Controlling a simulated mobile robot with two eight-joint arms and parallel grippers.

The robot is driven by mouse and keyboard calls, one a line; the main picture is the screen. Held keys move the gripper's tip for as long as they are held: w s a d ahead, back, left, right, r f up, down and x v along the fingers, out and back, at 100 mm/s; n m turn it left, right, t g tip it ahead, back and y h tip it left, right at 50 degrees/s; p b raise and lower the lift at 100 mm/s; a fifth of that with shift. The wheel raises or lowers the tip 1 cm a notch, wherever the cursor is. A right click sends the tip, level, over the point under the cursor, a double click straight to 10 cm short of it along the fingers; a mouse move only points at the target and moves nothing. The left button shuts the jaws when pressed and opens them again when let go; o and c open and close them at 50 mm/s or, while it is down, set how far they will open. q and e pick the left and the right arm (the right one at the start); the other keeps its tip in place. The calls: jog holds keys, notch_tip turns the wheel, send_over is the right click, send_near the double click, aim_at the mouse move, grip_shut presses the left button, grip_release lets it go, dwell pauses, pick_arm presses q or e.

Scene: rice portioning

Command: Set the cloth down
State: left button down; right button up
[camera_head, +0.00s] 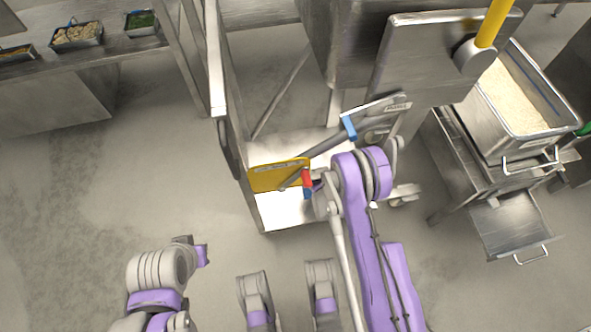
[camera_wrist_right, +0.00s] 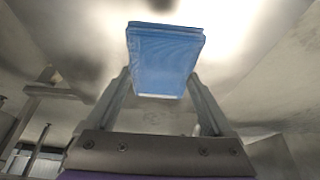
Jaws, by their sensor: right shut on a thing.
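The folded blue cloth (camera_wrist_right: 165,60) is pinched between the two fingers of my right gripper (camera_wrist_right: 165,88) in the right wrist view. It hangs flat and pale-edged, with grey steel and a bright patch behind it. I cannot tell whether the cloth touches anything below. My left arm is at the lower left; its fingers do not show.
A yellow panel (camera_head: 275,176) and a small red-and-blue item (camera_head: 307,184) are below left of the cloth. A rice pan (camera_head: 493,118) stands at right beside a yellow handle (camera_head: 494,24). Food trays (camera_head: 77,36) line the counter at upper left. Open floor lies at left.

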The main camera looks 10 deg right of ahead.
jog(key=shift+w+a, duration=0.15)
jog(key=shift+w, duration=0.2)
jog(key=shift+w+f, duration=0.15)
jog(key=shift+f, duration=0.3)
notch_tip(320, 180, down, 4)
jog(key=shift+f+b, duration=0.2)
jog(key=shift+b, duration=0.6)
jog(key=shift+f+b, duration=0.65)
jog(key=shift+f, duration=1.7)
pick_arm(q)
jog(key=shift+x, duration=1.1)
jog(key=shift+w+a, duration=0.1)
jog(key=shift+a, duration=0.05)
pick_arm(e)
jog(key=o, duration=1.1)
jog(key=shift+f, duration=0.15)
jog(key=shift+c, duration=0.2)
